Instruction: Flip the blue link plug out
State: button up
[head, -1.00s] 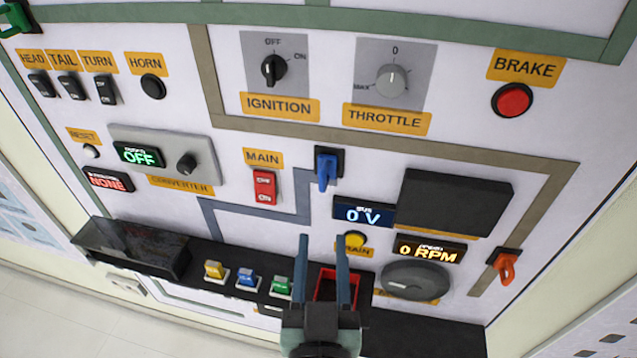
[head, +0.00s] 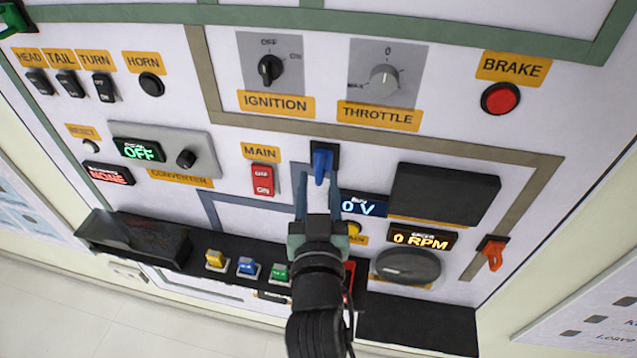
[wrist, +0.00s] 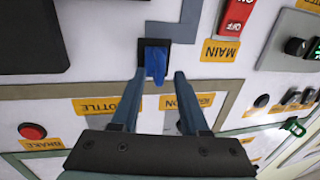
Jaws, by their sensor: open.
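The blue link plug (head: 321,163) sits on a small dark base on the white panel, right of the MAIN switch. It also shows in the wrist view (wrist: 157,66), with its lever pointing toward my gripper. My gripper (head: 319,184) is open and empty, just below the plug in the head view. In the wrist view my gripper (wrist: 160,76) has one fingertip on each side of the plug's free end. I see no clear contact, and depth is hard to judge.
The red MAIN switch (head: 263,180) is left of the plug. The 0 V display (head: 364,205) is close on the right, with a dark box (head: 442,194) beyond. A black ledge (head: 190,260) with several coloured plugs runs below. The panel above the plug is clear.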

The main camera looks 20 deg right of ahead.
grip_shut()
dwell(1.3)
